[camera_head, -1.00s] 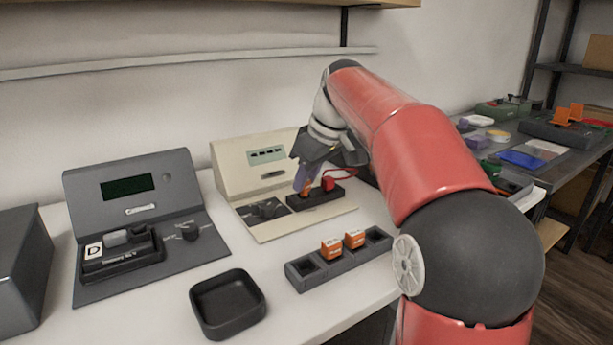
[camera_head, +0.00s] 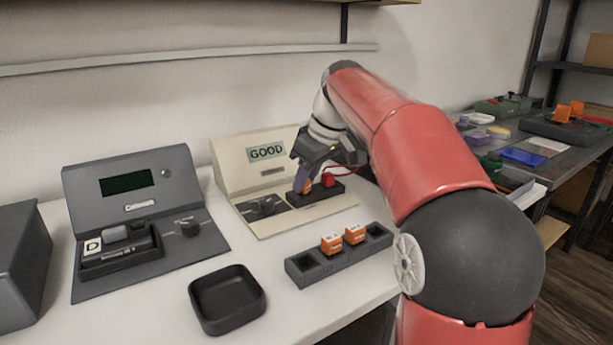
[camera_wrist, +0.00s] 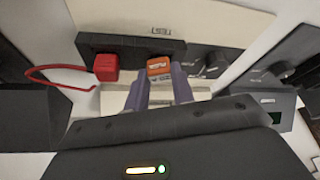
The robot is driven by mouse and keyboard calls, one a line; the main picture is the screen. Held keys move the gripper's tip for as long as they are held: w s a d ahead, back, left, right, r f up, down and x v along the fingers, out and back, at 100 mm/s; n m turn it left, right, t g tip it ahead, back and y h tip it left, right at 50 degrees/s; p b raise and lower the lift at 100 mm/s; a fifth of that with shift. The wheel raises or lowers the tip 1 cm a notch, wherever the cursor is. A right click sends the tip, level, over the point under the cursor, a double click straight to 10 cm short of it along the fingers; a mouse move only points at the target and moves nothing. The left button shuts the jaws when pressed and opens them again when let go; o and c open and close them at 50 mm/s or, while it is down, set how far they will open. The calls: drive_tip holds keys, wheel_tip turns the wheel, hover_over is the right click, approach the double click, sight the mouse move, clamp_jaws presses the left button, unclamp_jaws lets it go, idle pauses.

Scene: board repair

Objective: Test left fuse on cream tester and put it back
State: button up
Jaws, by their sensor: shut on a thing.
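The cream tester (camera_head: 232,176) stands at the back of the white bench, and its display (camera_head: 266,152) reads GOOD. My gripper (camera_head: 306,186) is at the tester's dark test block (camera_head: 325,198), shut on an orange fuse (camera_wrist: 159,67). In the wrist view the purple fingers (camera_wrist: 160,92) grip this fuse at the block, with a red plug (camera_wrist: 106,67) beside it. The fuse's lower end is hidden. The dark fuse rack (camera_head: 322,276) in front holds two orange fuses (camera_head: 331,243) (camera_head: 355,234) in its middle slots. Its left and right end slots are empty.
A grey tester (camera_head: 140,205) with a blank display stands at the left. An empty black tray (camera_head: 228,300) lies in front. A red wire (camera_wrist: 48,70) loops from the plug. A second bench (camera_head: 560,150) with several parts is at the right.

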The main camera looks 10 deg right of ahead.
drive_tip(key=o, duration=1.4)
drive_tip(key=shift+c, duration=0.2)
drive_tip(key=shift+r, duration=0.25)
drive_tip(key=shift+r+p, duration=1.25)
drive_tip(key=shift+p, duration=0.25)
drive_tip(key=shift+r, duration=0.1)
wheel_tip(320, 180, up, 2)
drive_tip(key=shift+r+p, duration=0.15)
drive_tip(key=shift+p, duration=1.1)
drive_tip(key=shift+r+p, duration=0.3)
drive_tip(key=shift+r, duration=1.45)
